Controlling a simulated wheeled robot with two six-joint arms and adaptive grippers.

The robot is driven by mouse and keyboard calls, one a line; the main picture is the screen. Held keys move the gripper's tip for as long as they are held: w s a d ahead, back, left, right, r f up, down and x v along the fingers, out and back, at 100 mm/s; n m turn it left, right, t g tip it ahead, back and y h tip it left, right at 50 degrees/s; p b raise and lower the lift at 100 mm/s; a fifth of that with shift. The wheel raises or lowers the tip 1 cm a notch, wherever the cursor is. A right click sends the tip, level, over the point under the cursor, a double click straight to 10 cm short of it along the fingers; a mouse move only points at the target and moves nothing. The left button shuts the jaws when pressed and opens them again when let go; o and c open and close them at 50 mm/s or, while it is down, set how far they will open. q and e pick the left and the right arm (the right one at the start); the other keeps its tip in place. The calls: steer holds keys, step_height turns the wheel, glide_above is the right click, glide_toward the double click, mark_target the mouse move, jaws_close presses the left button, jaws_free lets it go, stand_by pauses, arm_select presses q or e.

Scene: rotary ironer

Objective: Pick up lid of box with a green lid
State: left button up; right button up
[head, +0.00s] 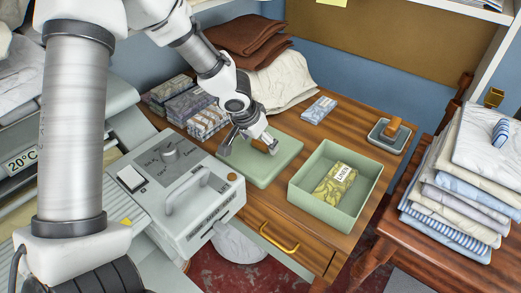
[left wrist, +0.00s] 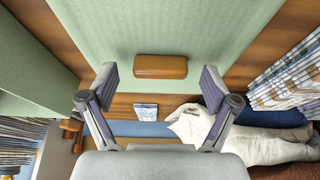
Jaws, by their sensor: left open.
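The green lid (head: 282,164) lies flat on the wooden table beside the open green box (head: 312,203). The box holds a yellow-green patterned packet (head: 337,184) with a "LINEN" label. My left gripper (head: 249,148) is over the lid, pointing down, and hides part of it. In the left wrist view, the lid (left wrist: 165,25) fills the upper middle and carries a wooden handle (left wrist: 160,66). The left gripper's open fingers (left wrist: 160,82) stand on either side of the handle's line, with nothing between them touching. My right gripper is not in view.
The ironer's control housing (head: 172,188) stands just left of the lid. Folded cloth stacks (head: 190,105) and a cream cloth (head: 283,80) lie behind. A small tray (head: 388,136) with a wooden-handled item sits back right. A laundry stack (head: 455,195) stands on a chair at right.

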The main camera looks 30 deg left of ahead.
arm_select(q)
steer(key=shift+w+f, duration=0.15)
steer(key=shift+f, duration=0.1)
steer(key=shift+r, duration=0.1)
steer(key=shift+c, duration=0.7)
steer(key=c, duration=1.1)
